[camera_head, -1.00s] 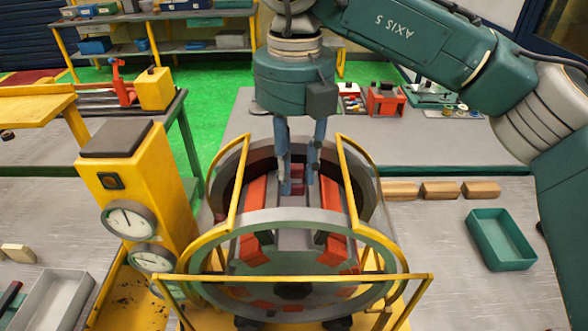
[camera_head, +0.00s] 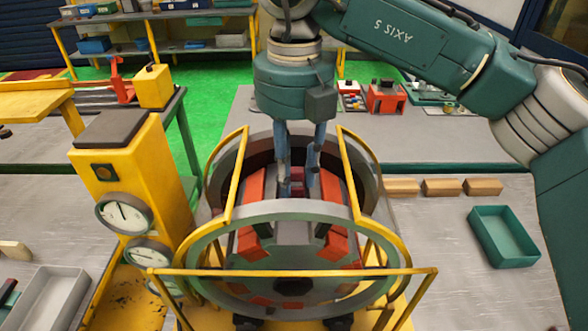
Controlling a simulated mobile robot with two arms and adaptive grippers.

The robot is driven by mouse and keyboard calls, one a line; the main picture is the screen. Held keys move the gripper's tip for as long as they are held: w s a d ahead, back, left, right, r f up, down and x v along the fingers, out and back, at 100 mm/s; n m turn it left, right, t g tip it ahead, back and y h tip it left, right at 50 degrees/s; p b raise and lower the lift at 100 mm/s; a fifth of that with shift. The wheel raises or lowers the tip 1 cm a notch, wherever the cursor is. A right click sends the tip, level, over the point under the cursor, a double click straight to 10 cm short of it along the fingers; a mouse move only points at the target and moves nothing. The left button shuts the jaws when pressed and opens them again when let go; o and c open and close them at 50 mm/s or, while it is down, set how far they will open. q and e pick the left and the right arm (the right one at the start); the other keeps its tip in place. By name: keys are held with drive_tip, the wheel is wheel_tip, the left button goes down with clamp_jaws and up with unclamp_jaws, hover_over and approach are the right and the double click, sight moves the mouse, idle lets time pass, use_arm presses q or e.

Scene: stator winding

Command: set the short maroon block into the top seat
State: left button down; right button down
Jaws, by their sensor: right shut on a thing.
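My right gripper (camera_head: 299,185) points down into the open middle of the round stator (camera_head: 290,222). It is shut on the short maroon block (camera_head: 298,180), a small dark red piece between its blue fingertips. Orange-red blocks (camera_head: 252,192) line the inside walls of the stator on both sides, and more show low at its front. The top seat cannot be told apart from the other seats here. I cannot tell whether the maroon block touches the stator. My left gripper is not in view.
Yellow guard rails (camera_head: 290,271) stand around the stator. A yellow gauge column (camera_head: 135,185) is close on its left. Wooden blocks (camera_head: 441,187) and an empty green tray (camera_head: 503,236) lie on the right table. A grey tray (camera_head: 50,298) sits at lower left.

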sight(294, 171)
drive_tip(key=shift+f+b, duration=0.25)
drive_tip(key=shift+b, duration=0.1)
drive_tip(key=c, duration=1.3)
unclamp_jaws()
wheel_tip(294, 171, up, 12)
drive_tip(key=shift+r, duration=0.1)
